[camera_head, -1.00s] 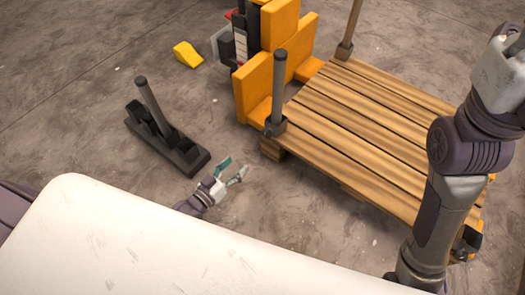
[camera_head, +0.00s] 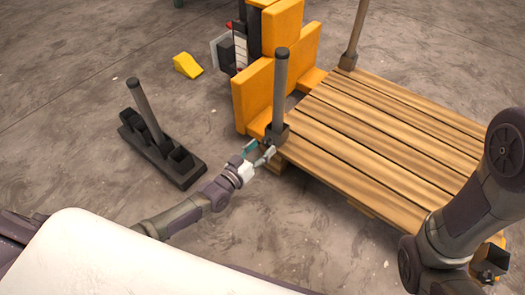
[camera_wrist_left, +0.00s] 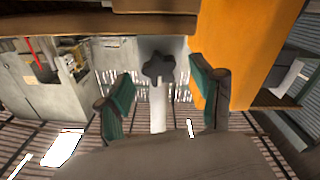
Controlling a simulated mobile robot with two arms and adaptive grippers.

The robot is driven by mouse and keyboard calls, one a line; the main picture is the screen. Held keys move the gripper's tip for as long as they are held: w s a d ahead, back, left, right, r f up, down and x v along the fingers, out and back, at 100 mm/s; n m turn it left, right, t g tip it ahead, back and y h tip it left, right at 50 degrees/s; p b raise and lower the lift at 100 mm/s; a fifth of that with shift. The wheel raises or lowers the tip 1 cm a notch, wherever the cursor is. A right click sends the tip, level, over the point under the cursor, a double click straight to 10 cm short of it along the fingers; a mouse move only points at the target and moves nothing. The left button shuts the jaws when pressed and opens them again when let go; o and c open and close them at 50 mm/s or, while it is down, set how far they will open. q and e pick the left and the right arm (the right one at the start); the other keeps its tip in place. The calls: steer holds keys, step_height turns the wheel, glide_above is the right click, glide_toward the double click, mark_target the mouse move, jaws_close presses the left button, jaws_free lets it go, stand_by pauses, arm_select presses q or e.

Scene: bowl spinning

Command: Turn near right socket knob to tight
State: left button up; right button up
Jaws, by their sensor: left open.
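A dark star-shaped knob (camera_wrist_left: 158,68) shows in the left wrist view, ahead of and between my left gripper's green-padded fingers (camera_wrist_left: 164,98). The fingers are apart and a gap to the knob seems to remain. In the head view, my left gripper (camera_head: 260,153) is open beside the dark socket (camera_head: 277,134) at the pallet's left corner. A grey post (camera_head: 280,82) stands upright in that socket.
The wooden pallet (camera_head: 385,125) has an orange frame (camera_head: 257,95) at its left end. A black rack (camera_head: 165,150) with one post stands on the floor left of my gripper. A yellow wedge (camera_head: 187,65) lies farther back. Open floor lies between rack and pallet.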

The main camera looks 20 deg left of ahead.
arm_select(q)
steer(key=shift+w+d, duration=0.15)
steer(key=shift+w, duration=0.35)
steer(key=c, duration=1.1)
steer(key=shift+c, duration=0.2)
